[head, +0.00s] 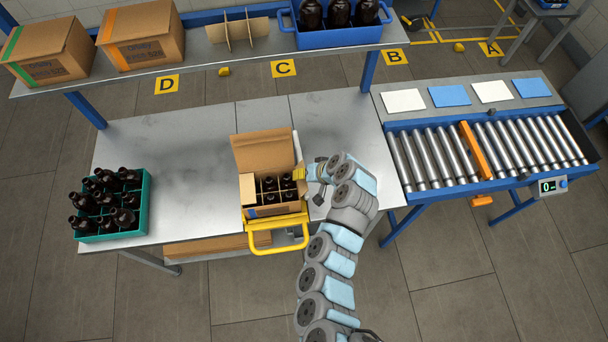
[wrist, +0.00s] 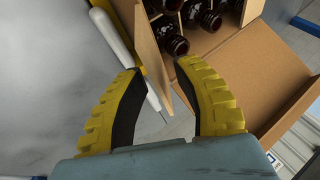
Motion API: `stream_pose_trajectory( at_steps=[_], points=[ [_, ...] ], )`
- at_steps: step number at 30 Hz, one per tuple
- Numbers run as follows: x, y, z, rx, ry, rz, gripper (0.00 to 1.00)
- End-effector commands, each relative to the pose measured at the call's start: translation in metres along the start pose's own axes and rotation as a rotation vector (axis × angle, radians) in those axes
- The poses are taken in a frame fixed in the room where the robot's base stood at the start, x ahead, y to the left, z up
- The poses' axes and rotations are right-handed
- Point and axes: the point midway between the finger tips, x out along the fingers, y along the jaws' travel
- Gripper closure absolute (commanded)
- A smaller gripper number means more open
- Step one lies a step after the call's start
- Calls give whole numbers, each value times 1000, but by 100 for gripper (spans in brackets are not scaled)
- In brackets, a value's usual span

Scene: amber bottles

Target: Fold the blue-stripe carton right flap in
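The open carton (head: 277,210) sits on the bench in the head view, with several dark bottles (head: 270,184) standing among its dividers. A small blue mark shows low on its front. Its back flap (head: 262,152) stands raised, and a pale left flap (head: 247,189) shows at the left. My gripper (head: 301,174) is beside the carton's right side. In the wrist view my gripper (wrist: 160,72) has its yellow fingers apart, with a cardboard panel (wrist: 150,50) edge-on between or just beyond them; contact cannot be told.
A yellow handled frame (head: 278,245) is at the carton's front. A teal crate of bottles (head: 147,190) stands on the left. A roller conveyor (head: 480,155) lies to the right. A shelf (head: 215,52) with cartons and a blue bin (head: 340,38) spans the back.

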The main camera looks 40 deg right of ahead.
Motion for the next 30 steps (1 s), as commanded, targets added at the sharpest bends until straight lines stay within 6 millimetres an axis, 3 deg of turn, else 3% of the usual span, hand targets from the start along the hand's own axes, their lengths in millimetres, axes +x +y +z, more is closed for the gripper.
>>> stream_pose_trajectory(
  at_steps=[6, 7, 10, 30],
  points=[
    [0, 0, 0, 0, 0, 0, 69],
    [0, 0, 0, 0, 0, 0, 73],
    [0, 0, 0, 0, 0, 1, 100],
    [0, 0, 0, -1, 0, 4, 100]
  ],
)
